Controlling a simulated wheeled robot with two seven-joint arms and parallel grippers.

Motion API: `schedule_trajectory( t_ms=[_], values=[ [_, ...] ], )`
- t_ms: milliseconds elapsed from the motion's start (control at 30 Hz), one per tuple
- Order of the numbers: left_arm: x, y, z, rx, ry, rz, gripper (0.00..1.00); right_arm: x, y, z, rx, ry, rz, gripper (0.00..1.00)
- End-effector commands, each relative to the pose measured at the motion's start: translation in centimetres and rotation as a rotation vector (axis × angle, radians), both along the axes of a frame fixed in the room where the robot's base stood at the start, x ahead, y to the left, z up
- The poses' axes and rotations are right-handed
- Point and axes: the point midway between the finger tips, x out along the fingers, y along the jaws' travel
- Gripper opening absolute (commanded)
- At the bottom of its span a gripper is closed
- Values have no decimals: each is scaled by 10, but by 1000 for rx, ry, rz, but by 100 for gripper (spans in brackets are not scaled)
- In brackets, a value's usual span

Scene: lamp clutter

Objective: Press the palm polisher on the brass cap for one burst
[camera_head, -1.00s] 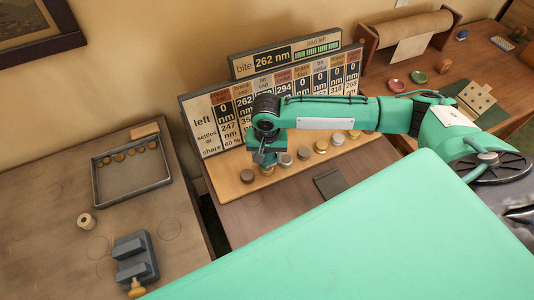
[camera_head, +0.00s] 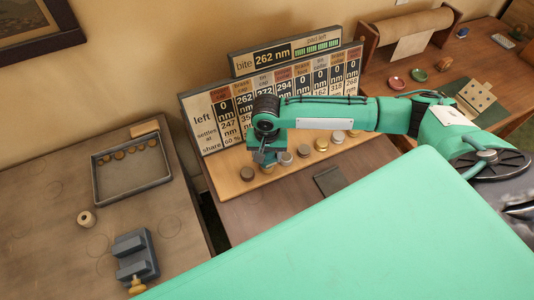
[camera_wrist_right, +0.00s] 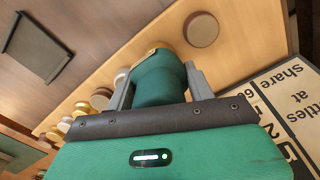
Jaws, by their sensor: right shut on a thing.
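My right gripper (camera_head: 266,159) reaches down over the row of caps on the wooden strip. In the right wrist view its grey fingers (camera_wrist_right: 160,88) are shut on the dark green, rounded palm polisher (camera_wrist_right: 160,80). A brass-coloured cap (camera_head: 267,169) lies directly below the gripper in the head view. In the wrist view a thin golden edge shows at the polisher's far end. I cannot tell whether polisher and cap touch, as the polisher hides the contact. My left gripper is not in view.
More caps stand along the strip, including a dark brown cap (camera_head: 247,174) to the left and a grey cap (camera_head: 285,159) to the right. A readout board (camera_head: 290,55) showing "bite 262 nm" stands behind. A tray (camera_head: 97,187) and a grey fixture (camera_head: 135,257) are at left.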

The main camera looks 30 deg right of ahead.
Motion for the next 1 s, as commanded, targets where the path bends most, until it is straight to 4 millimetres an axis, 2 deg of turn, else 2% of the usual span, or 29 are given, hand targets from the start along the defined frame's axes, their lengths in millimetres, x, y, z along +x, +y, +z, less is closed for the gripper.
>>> schedule_trajectory(
  t_ms=[1000],
  values=[
    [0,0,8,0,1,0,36,0,0,-1,0,1,0,36]
  ],
)
